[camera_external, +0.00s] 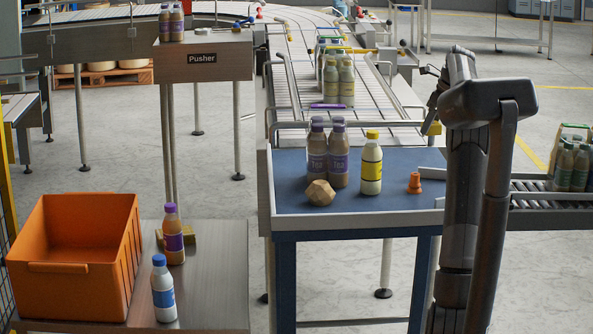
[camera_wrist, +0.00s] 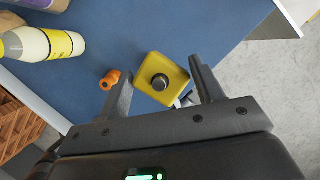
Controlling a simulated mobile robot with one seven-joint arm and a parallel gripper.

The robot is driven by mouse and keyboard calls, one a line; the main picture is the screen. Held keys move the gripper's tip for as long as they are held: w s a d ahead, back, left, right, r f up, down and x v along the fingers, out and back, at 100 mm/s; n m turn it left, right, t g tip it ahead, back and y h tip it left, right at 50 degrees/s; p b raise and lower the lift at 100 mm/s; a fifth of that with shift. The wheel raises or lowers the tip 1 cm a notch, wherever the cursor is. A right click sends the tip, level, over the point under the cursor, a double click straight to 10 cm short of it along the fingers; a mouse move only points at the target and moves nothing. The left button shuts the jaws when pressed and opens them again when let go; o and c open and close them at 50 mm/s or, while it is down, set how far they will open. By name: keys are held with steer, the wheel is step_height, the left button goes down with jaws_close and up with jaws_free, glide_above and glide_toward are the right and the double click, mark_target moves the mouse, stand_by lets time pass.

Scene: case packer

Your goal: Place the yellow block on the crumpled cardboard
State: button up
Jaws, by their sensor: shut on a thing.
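The yellow block (camera_wrist: 174,68) has rounded corners and a dark round knob on its face. In the wrist view it sits between the fingers of my gripper (camera_wrist: 160,77), which is shut on it over the blue table. I cannot tell its height above the table. The crumpled cardboard (camera_external: 320,193) is a tan, faceted lump near the front left of the blue table, in front of two tea bottles.
On the blue table (camera_external: 290,201), a yellow-labelled bottle (camera_external: 372,165) and an orange cone-like piece (camera_external: 414,183) stand between the cardboard and my arm. Two purple-capped tea bottles (camera_external: 338,160) stand behind the cardboard. An orange crate (camera_external: 68,268) is at lower left.

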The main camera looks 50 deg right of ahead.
step_height(320, 180, up, 9)
steer(key=shift+f, duration=0.1)
steer(key=w+a+n+y, duration=0.15)
steer(key=w+a, duration=0.25)
steer(key=a, duration=0.5)
steer(key=w+a+n, duration=0.2)
steer(key=w+a, duration=0.3)
steer(key=a, duration=0.3)
steer(key=n+g, duration=0.1)
steer(key=n, duration=0.2)
glide_above(314, 182)
steer(key=s, duration=0.1)
steer(key=shift+y, duration=0.45)
steer(key=f, duration=1)
steer(key=d+f, duration=0.1)
steer(key=f, duration=0.4)
steer(key=shift+s, duration=0.1)
steer(key=shift+f, duration=0.2)
steer(key=o, duration=1)
